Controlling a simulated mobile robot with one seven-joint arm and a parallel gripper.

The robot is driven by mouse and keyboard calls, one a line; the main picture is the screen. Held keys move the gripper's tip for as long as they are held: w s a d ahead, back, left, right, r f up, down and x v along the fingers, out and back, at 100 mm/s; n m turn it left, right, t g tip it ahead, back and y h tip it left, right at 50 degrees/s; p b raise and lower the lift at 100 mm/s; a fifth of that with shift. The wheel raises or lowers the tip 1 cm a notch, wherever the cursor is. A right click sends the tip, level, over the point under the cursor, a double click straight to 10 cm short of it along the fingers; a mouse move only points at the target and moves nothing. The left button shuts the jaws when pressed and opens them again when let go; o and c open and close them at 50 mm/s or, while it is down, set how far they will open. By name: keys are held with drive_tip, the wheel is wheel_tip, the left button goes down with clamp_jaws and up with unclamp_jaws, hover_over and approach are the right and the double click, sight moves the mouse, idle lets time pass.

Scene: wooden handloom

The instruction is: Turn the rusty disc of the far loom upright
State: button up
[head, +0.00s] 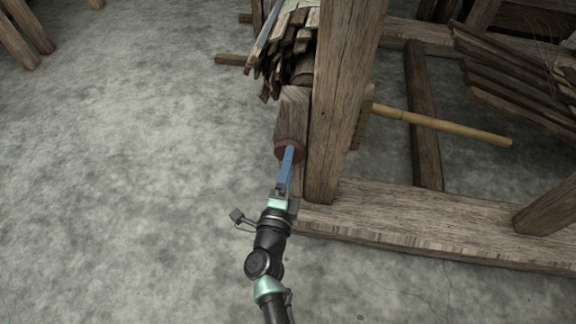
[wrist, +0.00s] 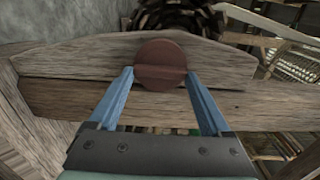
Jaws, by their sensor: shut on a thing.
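The rusty disc (wrist: 161,60) is a round, reddish-brown piece on the face of a wooden beam (wrist: 65,95). A ridge or groove runs roughly level across it in the wrist view. In the head view the disc (head: 281,152) shows at the end of a short beam beside a thick upright post, partly hidden by my fingers. My gripper (wrist: 159,76) has two blue fingers, one on each side of the disc's lower part, and is shut on it. In the head view my gripper (head: 289,149) reaches the disc from below.
The thick upright post (head: 341,90) stands just right of my gripper. A bundle of dark wooden slats (head: 290,48) is above the disc. A yellowish wooden handle (head: 440,125) juts out right of the post. A low beam (head: 430,222) lies at lower right.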

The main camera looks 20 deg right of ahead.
drive_tip(key=shift+a+f, duration=0.1)
drive_tip(key=o, duration=1.2)
drive_tip(key=shift+c, duration=0.2)
drive_tip(key=p+v, duration=0.5)
drive_tip(key=v, duration=0.8)
drive_tip(key=shift+p, duration=0.35)
